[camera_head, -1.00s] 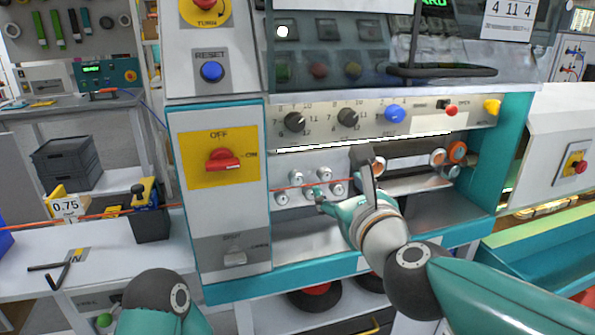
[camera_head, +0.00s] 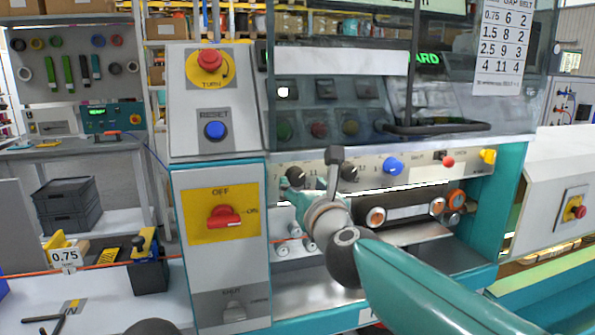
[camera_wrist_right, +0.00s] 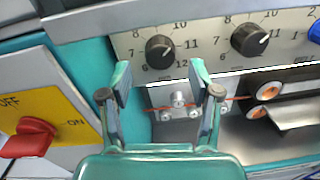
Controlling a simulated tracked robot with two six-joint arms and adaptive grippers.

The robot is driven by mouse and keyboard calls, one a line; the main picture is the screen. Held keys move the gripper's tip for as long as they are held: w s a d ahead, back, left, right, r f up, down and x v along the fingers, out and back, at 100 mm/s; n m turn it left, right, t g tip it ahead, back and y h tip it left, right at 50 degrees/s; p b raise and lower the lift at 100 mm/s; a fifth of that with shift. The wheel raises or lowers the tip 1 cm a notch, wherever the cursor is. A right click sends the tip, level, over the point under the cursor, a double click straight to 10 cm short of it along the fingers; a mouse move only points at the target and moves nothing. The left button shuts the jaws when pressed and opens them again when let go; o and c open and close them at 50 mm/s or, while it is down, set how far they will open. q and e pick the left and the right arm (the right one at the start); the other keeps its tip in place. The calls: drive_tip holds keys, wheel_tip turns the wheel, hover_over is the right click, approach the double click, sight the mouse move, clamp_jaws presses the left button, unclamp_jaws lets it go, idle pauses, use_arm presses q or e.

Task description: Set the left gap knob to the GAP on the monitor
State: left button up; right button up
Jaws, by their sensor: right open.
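The left gap knob (camera_wrist_right: 159,48) is a black dial with a white mark pointing right and slightly up, roughly towards 11. It also shows in the head view (camera_head: 296,176), just above my right gripper (camera_head: 298,202). In the right wrist view my right gripper (camera_wrist_right: 160,80) is open and empty. Its two teal fingers are spread below the knob, apart from it. A second black knob (camera_wrist_right: 250,39) sits to the right. The monitor (camera_head: 430,62) shows only green letters ending in "ARD"; no GAP value is readable there. My left gripper is out of view.
A paper chart (camera_head: 503,55) lists gap and belt numbers; its 0.75 row reads 6 and 2. A 0.75 tag (camera_head: 65,258) hangs by the orange cable. A red OFF/ON switch (camera_wrist_right: 30,138) is left of the gripper. Rollers (camera_head: 375,216) lie below the knob panel.

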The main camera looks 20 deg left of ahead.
sight(298, 178)
drive_tip(key=shift+w+a+r+p, duration=0.2)
drive_tip(key=shift+w+a+p, duration=0.15)
drive_tip(key=shift+w, duration=0.25)
drive_tip(key=shift+p+x, duration=0.3)
drive_tip(key=shift+x, duration=0.55)
drive_tip(key=shift+f, duration=0.2)
